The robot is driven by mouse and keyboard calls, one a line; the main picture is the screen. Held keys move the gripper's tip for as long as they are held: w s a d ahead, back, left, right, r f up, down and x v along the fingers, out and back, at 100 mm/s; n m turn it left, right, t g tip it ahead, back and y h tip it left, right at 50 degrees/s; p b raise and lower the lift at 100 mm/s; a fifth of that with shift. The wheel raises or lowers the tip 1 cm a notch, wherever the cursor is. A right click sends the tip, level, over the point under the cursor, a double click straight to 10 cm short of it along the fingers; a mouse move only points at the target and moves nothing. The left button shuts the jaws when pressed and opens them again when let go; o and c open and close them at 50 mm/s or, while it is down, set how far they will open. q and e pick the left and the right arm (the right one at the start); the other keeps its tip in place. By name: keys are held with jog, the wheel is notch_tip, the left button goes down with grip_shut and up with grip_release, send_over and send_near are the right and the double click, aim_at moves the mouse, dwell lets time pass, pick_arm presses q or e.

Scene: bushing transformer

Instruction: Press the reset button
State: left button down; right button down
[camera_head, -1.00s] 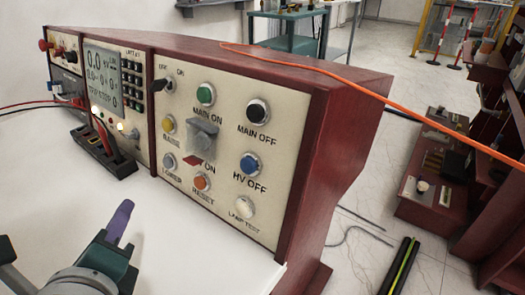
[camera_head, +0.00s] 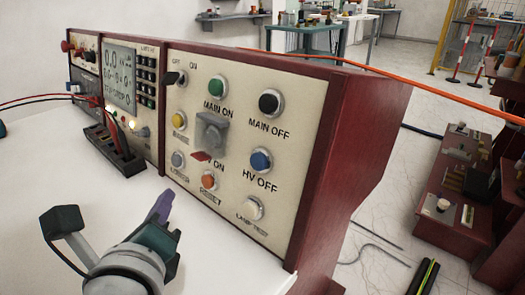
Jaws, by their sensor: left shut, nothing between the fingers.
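The reset button (camera_head: 209,181) is orange with a metal ring. It sits low on the cream control panel (camera_head: 235,140), above a label that reads RESET. My left gripper (camera_head: 163,203) shows at the lower left, over the white table top. Its purple fingertips are together and empty, and they point up toward the panel. They lie to the left of the reset button and a little below it in the picture, apart from it. My right gripper is not in the head view.
Close around it are the grey LOWER button (camera_head: 178,160), a red-flagged covered switch (camera_head: 212,133), the blue HV OFF button (camera_head: 260,160) and the white LAMP TEST button (camera_head: 252,208). A black connector block (camera_head: 114,150) with cables lies at left. The white table (camera_head: 60,190) is otherwise clear.

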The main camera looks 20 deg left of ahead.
aim_at(208, 182)
pick_arm(q)
jog(key=shift+w+d+f+b, duration=0.15)
jog(key=shift+w+d+b, duration=0.15)
jog(key=shift+w, duration=0.35)
jog(key=shift+w+d+f+b, duration=0.2)
jog(key=shift+w+d+b, duration=0.1)
jog(key=shift+w, duration=0.4)
jog(key=shift+w+d+f+b, duration=0.15)
jog(key=shift+w+d+b, duration=0.15)
jog(key=shift+w, duration=0.35)
jog(key=shift+w+f, duration=0.1)
dwell(0.5)
jog(key=shift+w+d, duration=0.15)
jog(key=shift+w, duration=0.15)
jog(key=shift+w+d+f+b, duration=0.15)
jog(key=shift+w+b, duration=0.2)
jog(key=shift+b, duration=0.1)
dwell(0.6)
dwell(0.3)
jog(key=shift+s+a+r+p, duration=0.25)
jog(key=shift+s+a+p, duration=0.1)
jog(key=shift+s+p, duration=0.4)
